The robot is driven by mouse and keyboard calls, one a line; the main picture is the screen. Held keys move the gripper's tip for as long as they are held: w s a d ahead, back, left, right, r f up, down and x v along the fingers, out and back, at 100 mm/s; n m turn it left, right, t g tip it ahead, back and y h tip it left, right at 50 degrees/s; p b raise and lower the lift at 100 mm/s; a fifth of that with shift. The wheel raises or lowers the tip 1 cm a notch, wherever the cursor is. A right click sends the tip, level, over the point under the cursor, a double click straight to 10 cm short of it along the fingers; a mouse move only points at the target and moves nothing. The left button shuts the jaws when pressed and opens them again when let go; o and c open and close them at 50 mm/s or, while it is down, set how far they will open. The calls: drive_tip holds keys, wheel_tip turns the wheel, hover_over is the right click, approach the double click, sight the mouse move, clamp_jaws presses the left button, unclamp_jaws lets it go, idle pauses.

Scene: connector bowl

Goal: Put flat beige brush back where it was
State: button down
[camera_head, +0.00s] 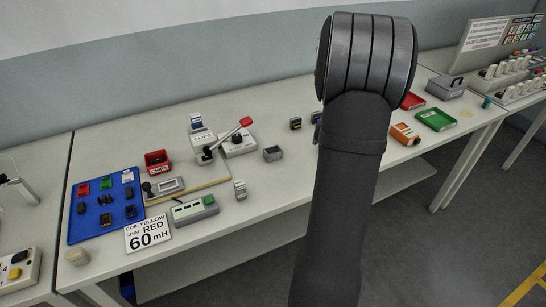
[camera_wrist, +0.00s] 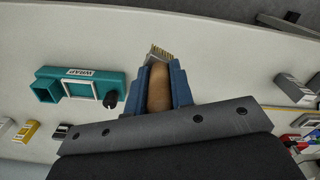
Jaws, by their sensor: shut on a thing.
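The flat beige brush (camera_wrist: 158,92) shows in the wrist view between the two blue fingers of my gripper (camera_wrist: 159,78). Its tan handle lies between the fingers, and its pale bristle end points away from my gripper, past the fingertips. My gripper is shut on the brush, over the white table top (camera_wrist: 215,62). The lower end of the handle is hidden behind the gripper's dark body. In the head view my arm hides the gripper, and I cannot make out the brush there.
A teal device (camera_wrist: 80,86) marked WRAP stands left of the brush in the wrist view, with grey blocks (camera_wrist: 295,88) at the right. In the head view, a blue tray (camera_head: 78,233) with small parts, a red-handled press (camera_head: 228,136) and a green tray (camera_head: 437,120) stand on the long table.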

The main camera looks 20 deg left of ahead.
drive_tip(key=w+a+r+n, duration=0.3)
drive_tip(key=a+r+n, duration=0.25)
drive_tip(key=a, duration=0.25)
drive_tip(key=shift+m, duration=0.35)
drive_tip(key=shift+w+a+f, duration=0.25)
drive_tip(key=shift+a+f, duration=1.35)
drive_tip(key=shift+a, duration=0.25)
drive_tip(key=shift+w+a+f, duration=0.25)
drive_tip(key=shift+a+f, duration=1.4)
drive_tip(key=shift+a, duration=0.15)
drive_tip(key=shift+w+a+f, duration=0.25)
drive_tip(key=shift+a+f, duration=1.35)
drive_tip(key=shift+a, duration=0.25)
drive_tip(key=shift+f, duration=0.1)
drive_tip(key=c, duration=1.3)
unclamp_jaws()
drive_tip(key=shift+o, duration=0.2)
wheel_tip(320, 180, up, 12)
